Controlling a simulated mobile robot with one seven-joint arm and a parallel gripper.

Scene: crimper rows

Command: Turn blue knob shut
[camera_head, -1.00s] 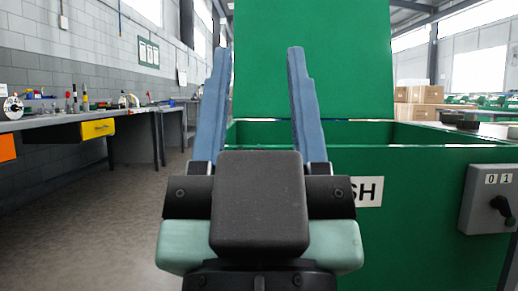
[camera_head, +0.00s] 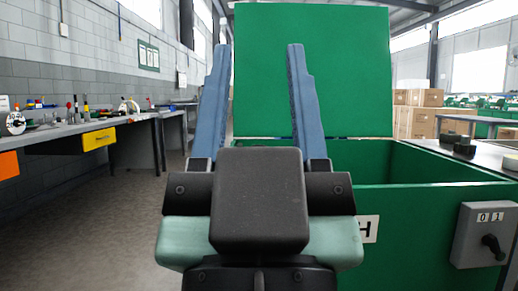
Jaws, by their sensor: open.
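My gripper (camera_head: 257,48) is in the middle of the head view, its two blue-grey fingers spread wide apart and pointing away from me. Nothing is between them. No blue knob can be made out. The only knob I see is a black one (camera_head: 493,247) on a grey switch box (camera_head: 468,238) marked 0 and 1, at the right edge. The box is on the front of a green bin (camera_head: 430,222), to the right of my gripper and apart from it.
The bin's green lid (camera_head: 345,75) stands open behind my fingers. A grey workbench (camera_head: 60,132) with a yellow drawer (camera_head: 98,139) and small tools runs along the left wall. Cardboard boxes (camera_head: 420,112) are at the back right. Bare floor (camera_head: 100,225) lies at left.

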